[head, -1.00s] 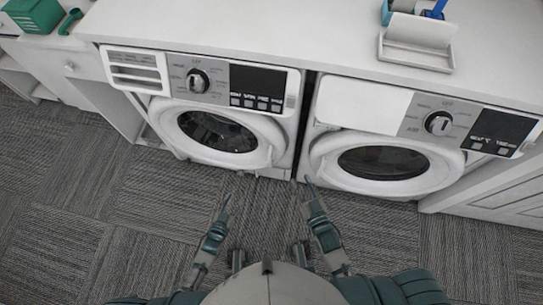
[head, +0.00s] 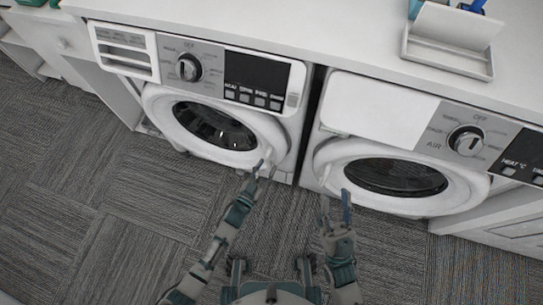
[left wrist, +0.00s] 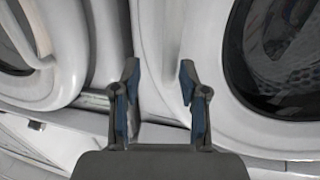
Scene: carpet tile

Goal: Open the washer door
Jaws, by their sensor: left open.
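The washer (head: 262,113) is the left white machine, with a drawer at its upper left. Its round door (head: 165,120) has dark glass and looks closed. A pale handle shows at the door's lower right rim. My left gripper (head: 256,172) is open and empty close to that rim; contact is unclear. In the left wrist view its two fingers (left wrist: 158,85) stand apart before white surfaces, with dark door glass (left wrist: 285,60) to the right. My right gripper (head: 336,203) is in front of the dryer's lower left, fingers apart and empty.
The dryer (head: 375,107) stands right of the washer, across a narrow dark gap. A countertop (head: 300,40) runs over both and bears a white tray (head: 450,57) at the right. Grey carpet (head: 90,200) is clear at the left.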

